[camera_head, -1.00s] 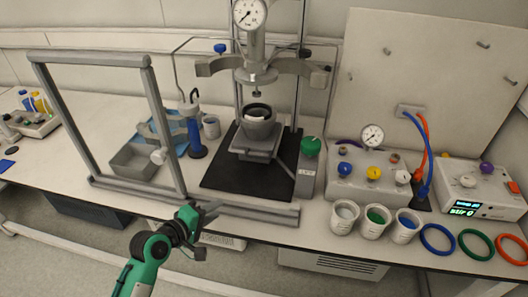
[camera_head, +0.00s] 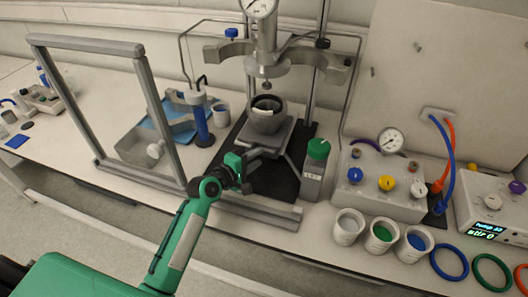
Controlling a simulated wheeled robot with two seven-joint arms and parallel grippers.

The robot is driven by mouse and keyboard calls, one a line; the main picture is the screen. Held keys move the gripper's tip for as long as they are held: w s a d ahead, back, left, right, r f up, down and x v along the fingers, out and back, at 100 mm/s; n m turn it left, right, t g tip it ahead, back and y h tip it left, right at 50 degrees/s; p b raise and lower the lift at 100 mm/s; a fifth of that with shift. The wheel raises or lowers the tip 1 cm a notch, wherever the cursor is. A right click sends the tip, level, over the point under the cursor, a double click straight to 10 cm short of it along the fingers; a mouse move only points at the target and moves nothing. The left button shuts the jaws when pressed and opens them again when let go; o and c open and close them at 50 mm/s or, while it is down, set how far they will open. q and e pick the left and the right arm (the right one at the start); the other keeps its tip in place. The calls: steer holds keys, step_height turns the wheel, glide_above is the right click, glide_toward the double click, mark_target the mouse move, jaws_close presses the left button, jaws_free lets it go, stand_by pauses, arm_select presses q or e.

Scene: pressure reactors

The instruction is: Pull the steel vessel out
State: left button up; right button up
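The steel vessel (camera_head: 266,120) is a dark grey, open-topped cup standing upright on a small square platform (camera_head: 282,137) over a black mat (camera_head: 268,183). Something white lies in its mouth. The reactor head (camera_head: 264,62) with a gauge on top hangs above it, with a gap between. My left gripper (camera_head: 249,166) is in front of the platform, lower and to the left of the vessel, and does not hold it. Its fingers are dark and small, so I cannot tell how far apart they are. My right gripper is not in view.
A grey frame (camera_head: 161,118) stands at the left, with a low rail (camera_head: 258,209) at the front. A green-capped bottle (camera_head: 315,172) stands right of the mat. Three cups, including a white one (camera_head: 347,228), stand by the control box (camera_head: 385,190). A blue cylinder (camera_head: 201,125) stands left.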

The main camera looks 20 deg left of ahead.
mark_target(264, 154)
arm_select(q)
steer(key=shift+x, duration=2.2)
jaws_close()
